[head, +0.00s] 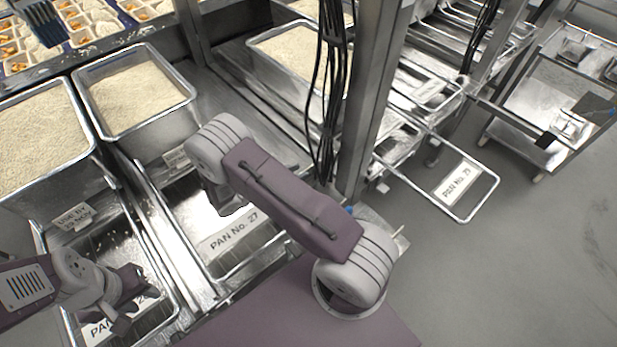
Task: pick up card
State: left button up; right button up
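A white card reading PAN No. 27 (233,243) lies in a shallow metal tray at the centre left, partly covered by my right arm. Another white card (97,331) lies in the tray at the lower left, its lettering partly hidden by my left gripper. My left gripper (139,291) is over that lower left tray, just above and right of this card; its fingers are too unclear to tell open from shut. My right arm reaches up and left across the middle, and its gripper end is mostly hidden behind the arm. A card reading PAN No. 29 (457,184) is in a wire frame at the right.
Deep metal pans of pale grain (192,95) stand behind the trays. A USE BY label (74,216) is on the front at the left. A metal post (372,100) with hanging black cables rises behind my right arm. A cart (540,110) stands far right; the floor before it is clear.

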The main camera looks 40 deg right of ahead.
aim_at(309, 168)
jog(key=shift+d+f, duration=0.15)
jog(key=shift+d, duration=0.35)
jog(key=x, duration=0.4)
jog(key=shift+s+d, duration=0.1)
jog(key=shift+d, duration=0.15)
jog(key=shift+a, duration=0.1)
jog(key=shift+c, duration=0.3)
grip_shut()
notch_tip(309, 168, up, 10)
jog(key=shift+r+p, duration=0.1)
jog(key=shift+p, duration=0.65)
